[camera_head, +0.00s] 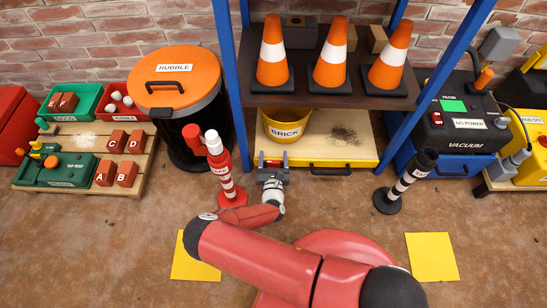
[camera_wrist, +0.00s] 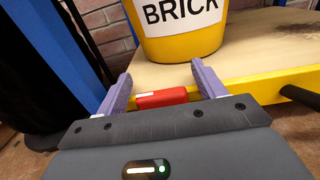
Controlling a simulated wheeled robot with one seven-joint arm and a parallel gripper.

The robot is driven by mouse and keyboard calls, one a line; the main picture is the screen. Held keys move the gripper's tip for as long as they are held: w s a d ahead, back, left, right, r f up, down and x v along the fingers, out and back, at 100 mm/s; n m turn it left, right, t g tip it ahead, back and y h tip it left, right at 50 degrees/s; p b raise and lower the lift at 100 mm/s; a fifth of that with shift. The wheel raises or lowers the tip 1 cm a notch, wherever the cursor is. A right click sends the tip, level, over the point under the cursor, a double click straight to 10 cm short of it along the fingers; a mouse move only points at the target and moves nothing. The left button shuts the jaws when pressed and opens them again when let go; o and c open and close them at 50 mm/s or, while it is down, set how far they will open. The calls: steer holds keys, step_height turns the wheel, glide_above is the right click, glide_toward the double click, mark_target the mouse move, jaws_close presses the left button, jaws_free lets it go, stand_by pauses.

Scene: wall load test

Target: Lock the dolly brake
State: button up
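The yellow-edged dolly (camera_head: 355,163) with a wooden top stands low under the blue-framed shelf. Its yellow front edge also shows in the wrist view (camera_wrist: 250,84). A small red block (camera_wrist: 162,98), which looks like the brake pedal, sits at that front edge. My gripper (camera_head: 272,160) is at the dolly's front left. In the wrist view its two purple fingers (camera_wrist: 162,84) are spread apart, with the red block between and just beyond them. Gaps show on both sides, so nothing is gripped.
A yellow BRICK bucket (camera_head: 286,124) stands on the dolly. A black handle (camera_head: 331,170) juts from its front. A red-and-white post (camera_head: 226,175) stands close left of my gripper, and a black-and-white post (camera_head: 404,184) to the right. Floor between them is open.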

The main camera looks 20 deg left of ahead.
mark_target(274, 163)
steer(key=shift+p+v, duration=0.4)
steer(key=shift+v, duration=3.55)
steer(key=shift+w, duration=0.1)
